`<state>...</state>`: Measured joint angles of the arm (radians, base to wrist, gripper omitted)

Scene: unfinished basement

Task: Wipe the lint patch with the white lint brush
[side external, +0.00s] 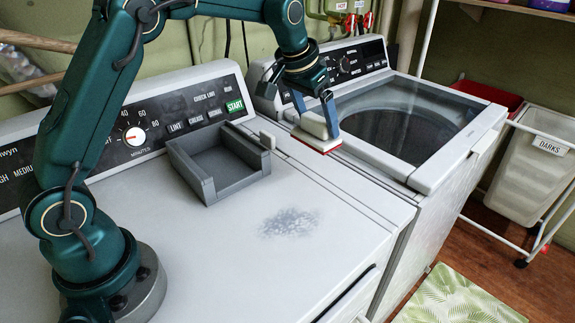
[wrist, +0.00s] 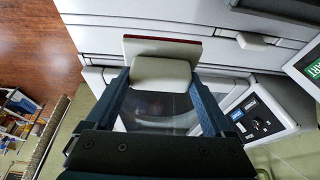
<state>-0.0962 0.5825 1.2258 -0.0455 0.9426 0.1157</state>
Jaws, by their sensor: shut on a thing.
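The white lint brush (side external: 316,129) has a pale handle block and a flat base with a red edge. My gripper (side external: 317,115) is shut on its handle and holds it above the right part of the dryer top, near the washer. In the wrist view the brush (wrist: 161,75) sits between the two blue fingers of my gripper (wrist: 160,85). The grey lint patch (side external: 290,222) lies on the white dryer top, nearer the front edge, below and left of the brush. The brush is apart from the patch. The patch is not visible in the wrist view.
The washer (side external: 455,125) with a dark glass lid stands to the right. The dryer top around the patch is clear.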

